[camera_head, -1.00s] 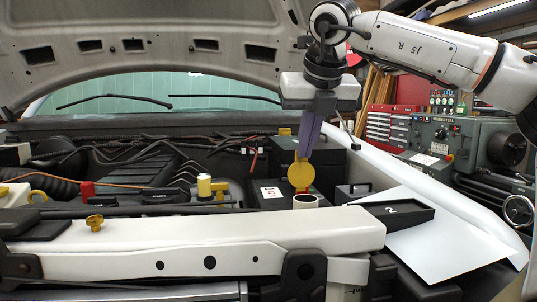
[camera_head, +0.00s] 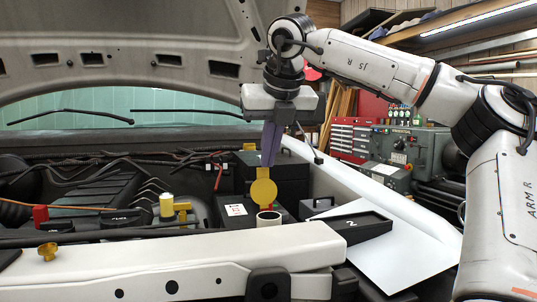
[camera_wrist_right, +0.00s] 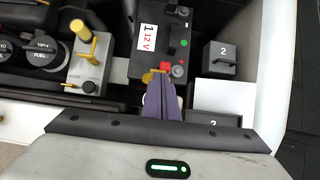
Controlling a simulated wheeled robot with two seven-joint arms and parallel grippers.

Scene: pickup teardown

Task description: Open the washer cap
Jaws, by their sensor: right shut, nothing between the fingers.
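The yellow washer cap (camera_head: 263,190) is a round disc standing upright on its edge above a pale filler neck (camera_head: 268,219) with a dark, uncovered opening. My right gripper (camera_head: 268,163) points down with its purple-grey fingers shut, just above and behind the upper edge of the cap. Whether they touch it I cannot tell. In the right wrist view the shut fingers (camera_wrist_right: 160,82) are empty, with a small yellow part of the cap (camera_wrist_right: 148,77) beside their tips. My left gripper is not in view.
A black battery (camera_wrist_right: 150,45) with a 12 V label lies just behind the fingers. The white front beam (camera_head: 170,257) runs across the front. A black tray (camera_head: 346,228) lies on a white sheet (camera_head: 405,256) at the right.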

